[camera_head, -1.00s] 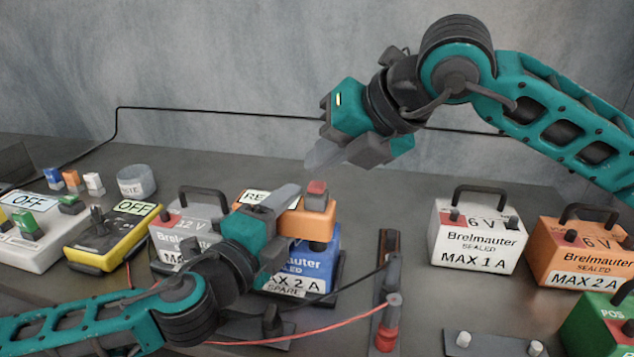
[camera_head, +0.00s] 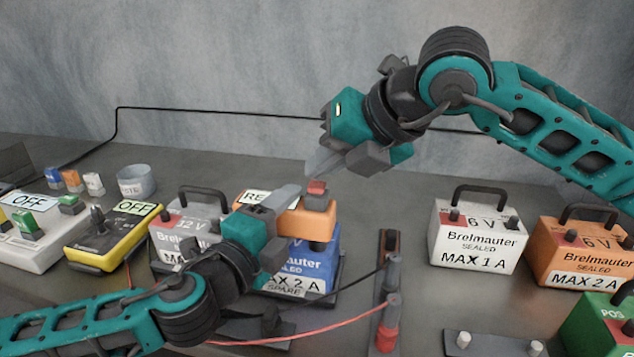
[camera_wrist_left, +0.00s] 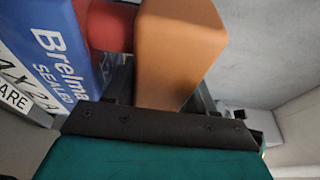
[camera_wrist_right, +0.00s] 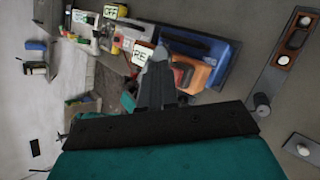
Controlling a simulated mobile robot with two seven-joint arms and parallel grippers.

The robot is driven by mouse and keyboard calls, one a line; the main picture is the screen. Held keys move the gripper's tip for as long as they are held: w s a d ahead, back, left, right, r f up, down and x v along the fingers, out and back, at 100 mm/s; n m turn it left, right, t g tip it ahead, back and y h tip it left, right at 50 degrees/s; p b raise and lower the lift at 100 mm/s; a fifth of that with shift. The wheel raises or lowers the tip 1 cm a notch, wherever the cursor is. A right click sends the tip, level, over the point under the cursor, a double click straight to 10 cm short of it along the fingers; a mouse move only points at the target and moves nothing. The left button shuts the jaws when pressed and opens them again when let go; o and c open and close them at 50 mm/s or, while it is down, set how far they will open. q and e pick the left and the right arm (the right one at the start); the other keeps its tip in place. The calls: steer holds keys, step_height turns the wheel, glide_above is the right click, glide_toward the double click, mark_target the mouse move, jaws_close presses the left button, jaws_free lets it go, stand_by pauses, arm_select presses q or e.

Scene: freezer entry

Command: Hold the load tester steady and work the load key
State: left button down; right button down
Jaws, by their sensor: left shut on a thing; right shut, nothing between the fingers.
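The load tester is an orange block (camera_head: 308,222) with a grey collar and a red load key (camera_head: 317,187) on top. It stands over the blue battery (camera_head: 318,250) marked MAX 2 A SPARE. My left gripper (camera_head: 286,212) is shut on the orange block from the left; the block also fills the middle of the left wrist view (camera_wrist_left: 178,50). My right gripper (camera_head: 322,165) is shut and empty, its tips just above the red key. In the right wrist view the shut fingers (camera_wrist_right: 156,75) overlap the tester region (camera_wrist_right: 197,74); contact with the key cannot be told.
A grey 12 V battery (camera_head: 180,222) and a yellow OFF meter (camera_head: 112,238) stand to the left. White (camera_head: 478,240) and orange (camera_head: 580,255) 6 V batteries stand to the right. Red and black leads run to a terminal strip (camera_head: 389,240). The bench between strip and white battery is clear.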

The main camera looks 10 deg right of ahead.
mark_target(324, 186)
steer(key=shift+f, duration=0.45)
stand_by(0.6)
steer(key=shift+r, duration=0.95)
steer(key=shift+r, duration=0.1)
steer(key=shift+r, duration=2.4)
arm_select(q)
steer(key=shift+c, duration=1.5)
jaws_free()
